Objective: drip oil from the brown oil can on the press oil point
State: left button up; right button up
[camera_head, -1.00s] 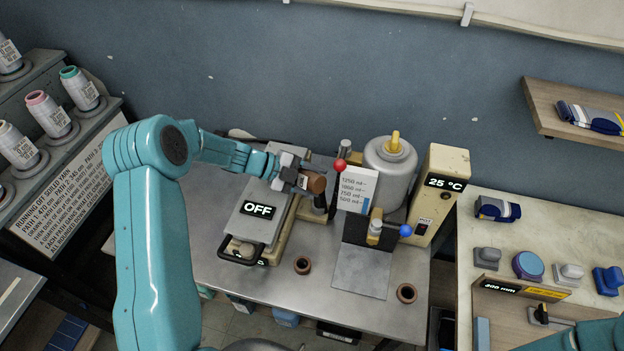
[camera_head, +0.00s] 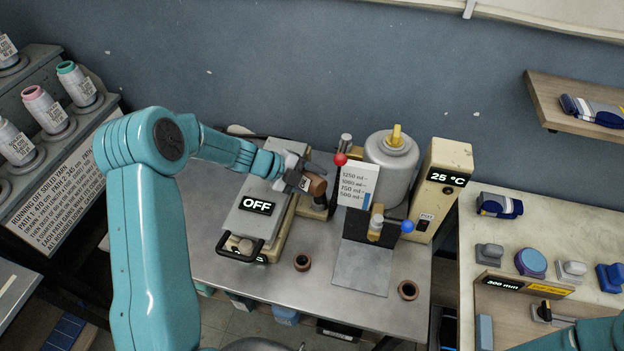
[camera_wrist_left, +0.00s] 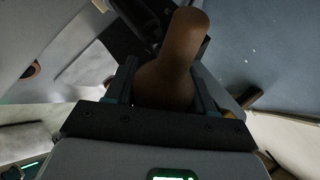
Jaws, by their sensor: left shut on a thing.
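The brown oil can (camera_head: 317,187) is held in my left gripper (camera_head: 303,179), above the back right part of the press. In the left wrist view the brown can (camera_wrist_left: 172,75) sits between both fingers of the left gripper (camera_wrist_left: 165,88), its narrower end pointing up and away. The can looks tilted in the head view. The press (camera_head: 240,222) is a flat grey plate with an "OFF" display and a dark front handle. I cannot make out the oil point or any drop of oil. My right gripper is out of the picture; only part of my right arm shows at bottom right.
A red-knobbed lever (camera_head: 340,159) and a volume card (camera_head: 357,185) stand close right of the can. Behind are a grey tank (camera_head: 393,165) and a beige "25 °C" box (camera_head: 440,190).

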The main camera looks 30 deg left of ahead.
pick_arm(q)
jog(key=shift+d+f+y+b, duration=0.1)
jog(key=shift+f+y+b, duration=0.2)
jog(key=shift+f+b, duration=0.15)
notch_tip(320, 180, up, 4)
jog(key=p, duration=0.3)
jog(key=shift+f, duration=0.25)
jog(key=shift+r, duration=0.3)
notch_tip(320, 180, up, 4)
jog(key=shift+r, duration=0.75)
jog(key=shift+f, duration=0.1)
